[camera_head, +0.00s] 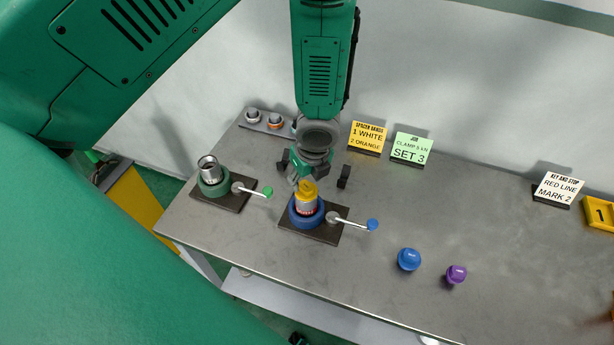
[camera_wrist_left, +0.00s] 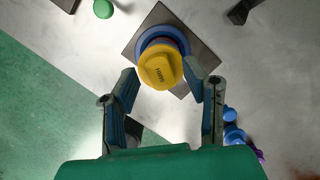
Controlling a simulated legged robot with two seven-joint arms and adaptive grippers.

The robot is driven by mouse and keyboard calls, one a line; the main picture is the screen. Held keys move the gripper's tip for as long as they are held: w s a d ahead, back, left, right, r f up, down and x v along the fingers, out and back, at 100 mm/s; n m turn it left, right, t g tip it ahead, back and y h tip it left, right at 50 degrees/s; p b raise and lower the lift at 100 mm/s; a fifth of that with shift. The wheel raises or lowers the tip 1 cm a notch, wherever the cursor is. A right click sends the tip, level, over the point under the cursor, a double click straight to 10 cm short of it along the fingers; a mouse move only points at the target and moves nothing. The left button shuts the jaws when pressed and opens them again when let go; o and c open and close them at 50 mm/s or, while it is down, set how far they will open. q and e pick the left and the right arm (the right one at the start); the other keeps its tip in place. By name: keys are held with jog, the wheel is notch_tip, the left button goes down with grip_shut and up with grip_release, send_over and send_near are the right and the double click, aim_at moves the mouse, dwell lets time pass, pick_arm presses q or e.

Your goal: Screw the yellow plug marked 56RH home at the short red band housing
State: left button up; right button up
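The yellow plug (camera_head: 306,188) sits on top of a short metal housing (camera_head: 306,205) with a red band, which stands upright in the blue vise (camera_head: 292,213). In the left wrist view, the plug (camera_wrist_left: 161,68) shows from above with a small dark marking, too small to read surely. The blue vise ring (camera_wrist_left: 150,40) lies beyond it. My left gripper (camera_head: 313,172) is above the plug, its fingers spread. In the left wrist view, the open fingers (camera_wrist_left: 160,72) stand either side of the plug's near side, with no clear contact. My right gripper is not in view.
A green vise (camera_head: 213,188) with a bare metal housing (camera_head: 208,168) stands to the left. The blue vise's lever (camera_head: 350,222) sticks out right. Blue (camera_head: 408,259) and purple (camera_head: 456,274) plugs stand at front right. Sign cards (camera_head: 368,136) line the back. The table's right middle is clear.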

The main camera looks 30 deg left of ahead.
pick_arm(q)
jog(key=shift+f+b, duration=0.6)
jog(key=shift+f, duration=0.45)
jog(key=shift+s, duration=0.15)
grip_shut()
jog(key=shift+m, duration=1.2)
jog(key=m+b, duration=0.2)
jog(key=m, duration=0.1)
jog(key=m+t+h+b, duration=0.1)
jog(key=m+b, duration=0.1)
jog(key=m, duration=0.1)
jog(key=d+m+b, duration=0.1)
jog(key=m+b, duration=0.1)
jog(key=m, duration=0.1)
jog(key=shift+h, duration=0.3)
jog(key=shift+s+a+m+b, duration=0.15)
jog(key=shift+m+b, duration=0.45)
jog(key=shift+m, duration=0.6)
jog(key=shift+a+r+m+h, duration=0.1)
jog(key=shift+m+h, duration=0.2)
